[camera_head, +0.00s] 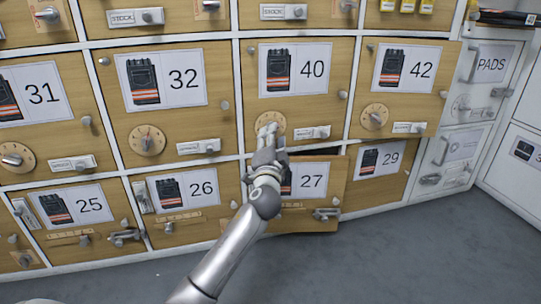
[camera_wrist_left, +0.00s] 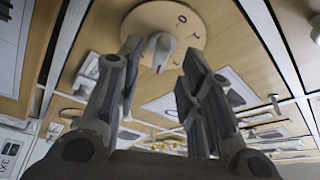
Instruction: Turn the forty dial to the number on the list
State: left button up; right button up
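The forty door (camera_head: 292,85) is wooden, with a white label showing work trousers and "40". Its round tan dial (camera_head: 270,121) sits at the lower left of the door, partly covered by my left gripper (camera_head: 268,132). In the left wrist view the dial (camera_wrist_left: 187,24) has a pale grey knob (camera_wrist_left: 160,47) with a red mark on its near end. My left gripper's two fingers (camera_wrist_left: 160,58) are apart, with the knob between and just beyond their tips; I cannot tell whether they touch it. The dial's numbers are not readable. My right gripper is not in view.
The 27 door (camera_head: 325,200) stands ajar below. Similar dials sit on the 32 door (camera_head: 147,140) and the 42 door (camera_head: 375,117). A latch with a label plate (camera_head: 312,132) is right of the forty dial. Grey floor (camera_head: 400,260) is clear in front.

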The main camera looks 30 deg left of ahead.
pick_arm(q)
jog(key=v, duration=0.9)
jog(key=shift+s, duration=0.15)
jog(key=shift+d, duration=0.15)
